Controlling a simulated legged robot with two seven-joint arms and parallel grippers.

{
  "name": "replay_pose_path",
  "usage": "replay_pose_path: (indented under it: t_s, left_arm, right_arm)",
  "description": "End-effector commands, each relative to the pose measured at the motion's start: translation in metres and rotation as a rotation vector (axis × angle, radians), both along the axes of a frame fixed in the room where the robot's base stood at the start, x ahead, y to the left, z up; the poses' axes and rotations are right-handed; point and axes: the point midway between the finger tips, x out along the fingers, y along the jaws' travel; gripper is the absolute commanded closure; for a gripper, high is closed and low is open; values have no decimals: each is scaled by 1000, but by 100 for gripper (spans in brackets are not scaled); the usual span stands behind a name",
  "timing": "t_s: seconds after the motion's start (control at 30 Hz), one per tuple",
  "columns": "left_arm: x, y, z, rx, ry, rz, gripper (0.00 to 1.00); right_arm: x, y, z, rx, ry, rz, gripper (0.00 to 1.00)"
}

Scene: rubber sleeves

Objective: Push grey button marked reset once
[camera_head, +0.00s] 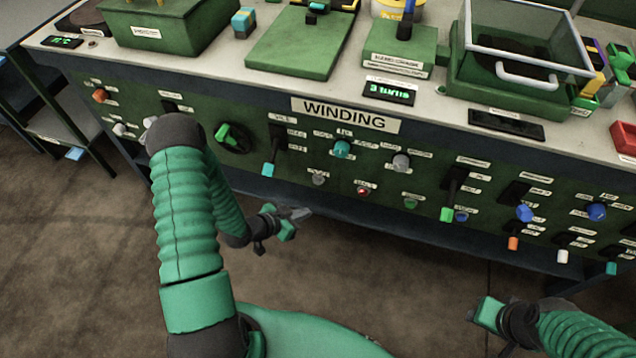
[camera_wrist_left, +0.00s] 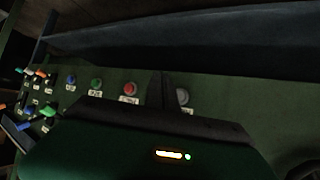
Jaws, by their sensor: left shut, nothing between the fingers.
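A small grey button (camera_head: 319,177) is on the green front panel under the WINDING sign, left of a red button (camera_head: 363,190). Its label is too small to read. My left gripper (camera_head: 303,213) is shut and empty, below and slightly left of the grey button in the head view. Contact does not show, and the button looks uncovered there. My right gripper (camera_head: 478,314) is low at the right; its fingers are unclear.
A green button (camera_head: 411,203) and a blue one (camera_head: 461,216) continue the row rightward. A teal-tipped lever (camera_head: 268,170) stands left of the grey button, and a larger grey knob (camera_head: 401,161) is up and right. Open floor lies below the panel.

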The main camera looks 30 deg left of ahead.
Motion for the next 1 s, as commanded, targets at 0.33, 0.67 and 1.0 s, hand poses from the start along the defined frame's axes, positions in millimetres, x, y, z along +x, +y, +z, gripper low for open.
replay_pose_path:
  t_s: [0.33, 0.67, 1.0]
  left_arm:
    - [49, 12, -2, 4, -3, -2, 100]
    - [77, 19, 0, 1, 1, -1, 100]
    - [79, 19, 0, 1, 2, -1, 100]
  right_arm:
    - [0, 0, -14, 0, 0, 0, 64]
    - [0, 0, -14, 0, 0, 0, 64]
    - [0, 0, -14, 0, 0, 0, 64]
